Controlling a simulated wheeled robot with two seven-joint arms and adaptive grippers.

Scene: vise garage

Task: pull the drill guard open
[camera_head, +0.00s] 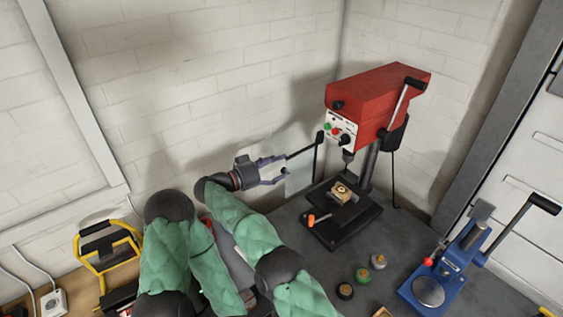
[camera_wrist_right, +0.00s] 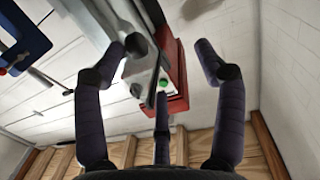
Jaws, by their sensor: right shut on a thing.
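The red drill press (camera_head: 372,97) stands at the back of the bench. Its clear drill guard (camera_head: 299,174) hangs on a dark arm (camera_head: 304,149) and stands out to the left of the chuck (camera_head: 348,156), clear of the space under it. My right gripper (camera_head: 284,170) reaches in from the left and is shut on the guard near its dark knob. In the right wrist view, the gripper's fingers (camera_wrist_right: 163,68) surround a grey part in front of the red drill head (camera_wrist_right: 176,80); the exact contact is unclear. My left gripper is not in view.
A small wooden piece (camera_head: 341,193) lies on the drill's base, with an orange-tipped handle (camera_head: 312,219) beside it. Several small round pieces (camera_head: 362,275) stand on the bench in front. A blue lever press (camera_head: 447,268) is at right, a yellow work lamp (camera_head: 107,251) at left.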

